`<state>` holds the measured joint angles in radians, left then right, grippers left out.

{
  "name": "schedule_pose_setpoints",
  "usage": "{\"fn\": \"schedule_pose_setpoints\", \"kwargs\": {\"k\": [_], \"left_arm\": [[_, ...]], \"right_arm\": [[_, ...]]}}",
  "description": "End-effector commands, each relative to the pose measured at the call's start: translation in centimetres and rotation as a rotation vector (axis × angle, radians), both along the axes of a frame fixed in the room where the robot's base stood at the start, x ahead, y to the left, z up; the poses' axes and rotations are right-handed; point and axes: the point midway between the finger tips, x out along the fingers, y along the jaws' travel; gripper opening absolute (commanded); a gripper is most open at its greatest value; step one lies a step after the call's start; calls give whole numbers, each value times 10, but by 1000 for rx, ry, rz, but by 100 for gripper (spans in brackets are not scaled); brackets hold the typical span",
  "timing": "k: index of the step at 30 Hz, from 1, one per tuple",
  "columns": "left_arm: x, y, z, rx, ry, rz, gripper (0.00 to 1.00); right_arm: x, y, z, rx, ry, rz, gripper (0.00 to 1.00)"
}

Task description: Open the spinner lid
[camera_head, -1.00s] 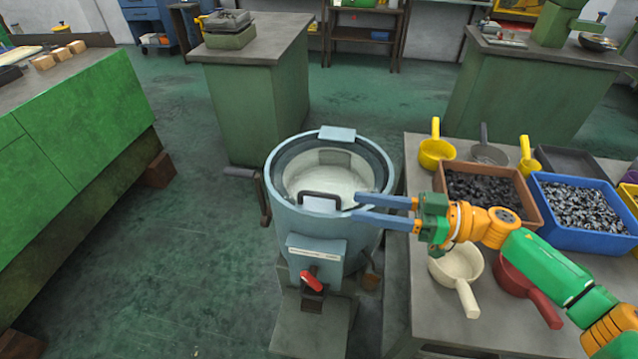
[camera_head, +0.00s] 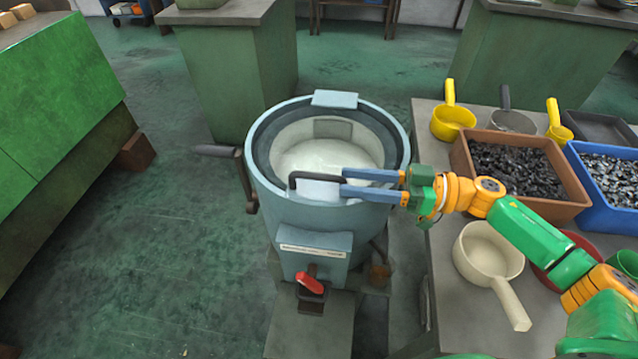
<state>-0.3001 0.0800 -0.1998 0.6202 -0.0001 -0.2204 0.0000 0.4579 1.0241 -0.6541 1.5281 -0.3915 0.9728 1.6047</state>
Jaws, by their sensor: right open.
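The spinner (camera_head: 325,220) is a pale blue round drum with a red switch on its front. Its lid (camera_head: 262,150) lies flat across the top as a dark ring, with the pale inside showing through the middle. A black bar handle (camera_head: 308,174) stands at the lid's front edge, and a pale hinge plate (camera_head: 335,99) is at the back. My right gripper (camera_head: 343,181) comes in from the right. Its two blue fingers are open, with their tips at the handle's right end. I cannot tell whether they touch it. My left gripper is out of view.
A grey table (camera_head: 440,255) at the right holds a brown bin (camera_head: 545,205), a blue bin (camera_head: 605,205) and several scoops, including a cream one (camera_head: 487,250). A crank (camera_head: 245,180) sticks out left of the drum.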

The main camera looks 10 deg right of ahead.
Motion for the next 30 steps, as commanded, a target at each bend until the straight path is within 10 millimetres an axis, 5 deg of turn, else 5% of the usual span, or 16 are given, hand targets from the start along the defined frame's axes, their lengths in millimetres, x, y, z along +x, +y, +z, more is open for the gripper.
{"fn": "schedule_pose_setpoints", "kwargs": {"k": [9, 18, 24, 30], "left_arm": [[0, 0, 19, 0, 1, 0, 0], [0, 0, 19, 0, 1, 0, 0], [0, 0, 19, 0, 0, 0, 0], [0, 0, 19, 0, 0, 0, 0]], "right_arm": [[18, 55, 5, 3, -2, 1, 47], [20, 62, 2, 0, -2, 1, 47], [20, 62, 2, 0, -2, 1, 0], [20, 62, 2, 0, -1, 1, 0]]}}
